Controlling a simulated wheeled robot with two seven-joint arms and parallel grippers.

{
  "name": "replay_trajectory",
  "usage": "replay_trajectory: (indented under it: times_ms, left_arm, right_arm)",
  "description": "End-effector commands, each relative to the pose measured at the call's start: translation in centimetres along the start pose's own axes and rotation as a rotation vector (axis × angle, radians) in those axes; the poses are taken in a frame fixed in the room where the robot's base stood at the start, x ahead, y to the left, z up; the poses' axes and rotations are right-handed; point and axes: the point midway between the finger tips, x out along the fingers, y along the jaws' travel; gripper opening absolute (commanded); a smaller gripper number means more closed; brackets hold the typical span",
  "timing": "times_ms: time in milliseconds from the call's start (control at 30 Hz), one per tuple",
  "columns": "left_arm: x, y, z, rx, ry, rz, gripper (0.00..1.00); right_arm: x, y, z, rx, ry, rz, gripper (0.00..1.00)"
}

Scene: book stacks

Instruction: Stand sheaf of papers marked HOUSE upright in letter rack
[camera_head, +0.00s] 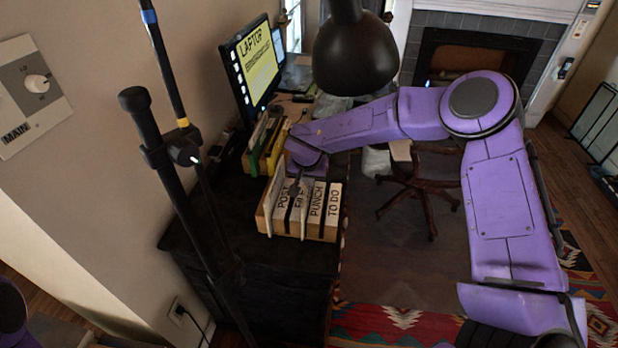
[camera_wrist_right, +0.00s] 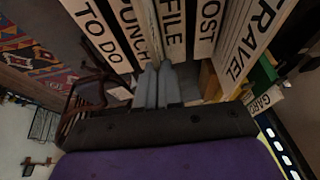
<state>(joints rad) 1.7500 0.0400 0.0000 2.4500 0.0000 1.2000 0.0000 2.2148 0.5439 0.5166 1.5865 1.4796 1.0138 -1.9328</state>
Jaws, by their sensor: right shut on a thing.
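The letter rack (camera_head: 262,222) stands on the dark cabinet, with upright white labels reading POST, FILE, PUNCH and TO DO. My right gripper (camera_head: 296,188) is at the rack's top, over the FILE label. In the wrist view its fingers (camera_wrist_right: 155,75) are shut on a thin upright pale sheaf (camera_wrist_right: 146,20) between the PUNCH and FILE labels. Only the sheaf's narrow edge shows, and I cannot read HOUSE on it. Whether its bottom rests in the rack is hidden. A sheaf marked TRAVEL (camera_wrist_right: 250,42) stands beyond POST. My left gripper is out of view.
Green and yellow folders (camera_head: 268,143) stand behind the rack; a GARDEN-like label (camera_wrist_right: 265,100) shows there. A monitor (camera_head: 256,65) stands farther back. A black lamp (camera_head: 352,50) hangs above. The cabinet top (camera_head: 215,200) is bare left of the rack.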

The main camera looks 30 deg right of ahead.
Motion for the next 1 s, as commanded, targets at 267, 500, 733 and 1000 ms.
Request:
replay_trajectory:
  times_ms: [267,500,733,1000]
  left_arm:
    - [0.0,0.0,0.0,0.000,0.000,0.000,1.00]
    - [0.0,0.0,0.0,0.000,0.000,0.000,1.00]
    - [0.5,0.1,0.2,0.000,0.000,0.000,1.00]
    - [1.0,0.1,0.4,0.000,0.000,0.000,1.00]
  right_arm:
    - [0.0,0.0,0.0,0.000,-0.001,0.001,0.35]
    - [0.0,0.0,0.0,0.000,-0.001,0.000,0.35]
    - [-3.7,-0.1,-0.1,0.001,0.003,-0.005,0.35]
    - [-9.3,0.0,0.0,0.000,0.001,-0.002,0.35]
